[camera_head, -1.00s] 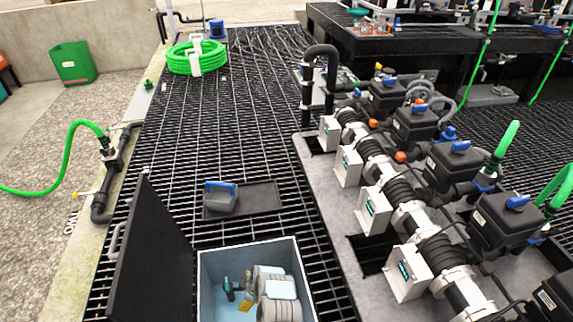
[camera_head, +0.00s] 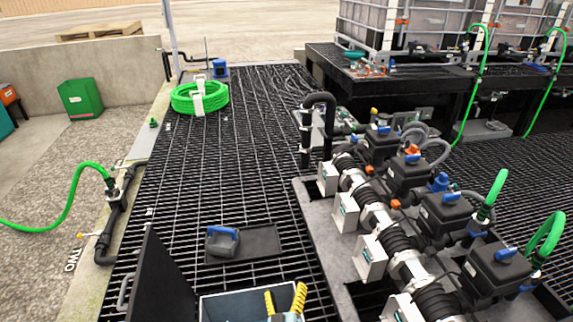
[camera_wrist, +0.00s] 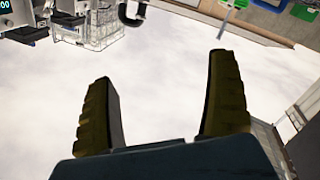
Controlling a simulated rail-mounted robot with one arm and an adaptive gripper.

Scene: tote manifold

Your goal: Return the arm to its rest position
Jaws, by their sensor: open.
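My gripper (camera_head: 285,297) shows at the bottom edge of the head view, with two yellow ribbed fingers spread apart in front of the open tote (camera_head: 226,297). In the wrist view my gripper (camera_wrist: 163,68) is open, with nothing between its fingers. The wrist view looks onto a pale, cloudy surface with equipment upside down along its top edge. The rest of my arm is out of the head view, and I cannot tell its pose.
The tote's dark lid (camera_head: 160,283) stands open on the left. A grey and blue caddy (camera_head: 222,241) sits on a dark mat on the grating. The valve manifold (camera_head: 408,218) fills the right side. A green hose coil (camera_head: 186,100) lies farther back, beyond clear grating.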

